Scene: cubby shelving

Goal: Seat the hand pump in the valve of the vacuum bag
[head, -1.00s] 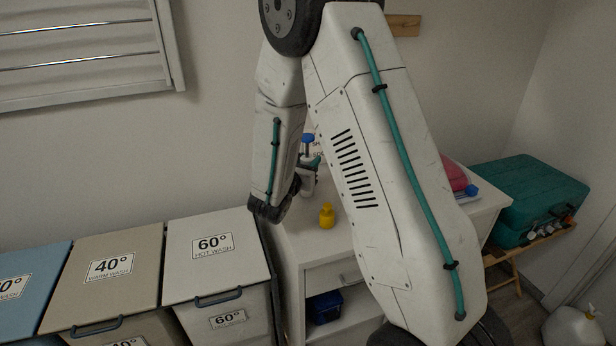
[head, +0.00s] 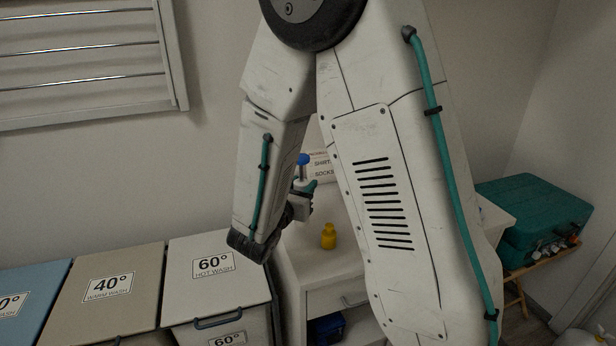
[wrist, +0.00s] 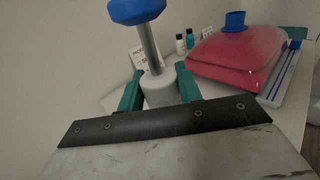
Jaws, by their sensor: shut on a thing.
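The hand pump (wrist: 150,45) has a blue knob, a grey rod and a whitish body. My gripper (wrist: 160,86) is shut on its body, with a green finger on each side, and the pump stands upright in the wrist view. In the head view the pump's blue knob (head: 303,159) shows above my gripper (head: 303,190), over the white cabinet. The vacuum bag (wrist: 240,52) is a puffy red-pink bag with a blue valve (wrist: 235,21) on top, beyond and to the right of the pump. My arm hides the bag in the head view.
A yellow bottle (head: 328,236) stands on the white cabinet (head: 310,264). A label card (head: 320,167) and small bottles (wrist: 185,42) stand at the back. Laundry bins (head: 215,275) stand left, a teal case (head: 535,210) right.

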